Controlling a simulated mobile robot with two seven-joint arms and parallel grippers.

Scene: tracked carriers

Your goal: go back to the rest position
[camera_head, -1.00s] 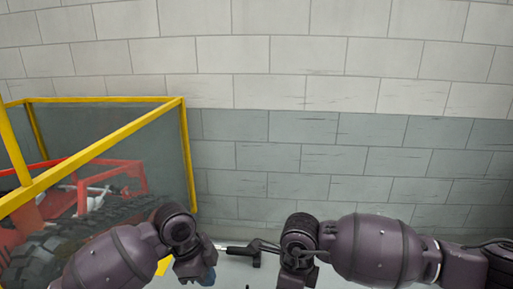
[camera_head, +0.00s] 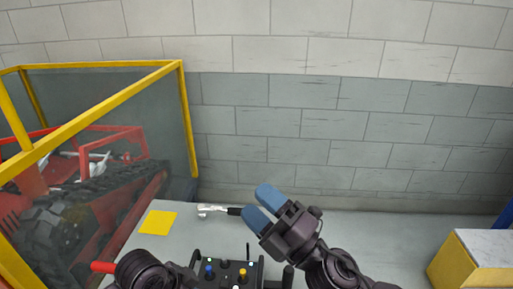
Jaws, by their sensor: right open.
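My right gripper (camera_head: 263,208) reaches in from the bottom right over the grey table. Its two blue fingertips are apart with nothing between them, and they point up and left. They appear close to the dark handle end of a silver tool (camera_head: 212,209); I cannot tell whether they touch it. A dark joint of my left arm (camera_head: 143,272) shows at the bottom left. My left gripper itself does not show.
A black control box (camera_head: 226,273) with small joysticks stands at the front. A yellow square (camera_head: 158,222) lies on the table. At left, a yellow-framed clear panel (camera_head: 125,95) stands before a red tracked carrier (camera_head: 85,180). A yellow box (camera_head: 452,268) is at right.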

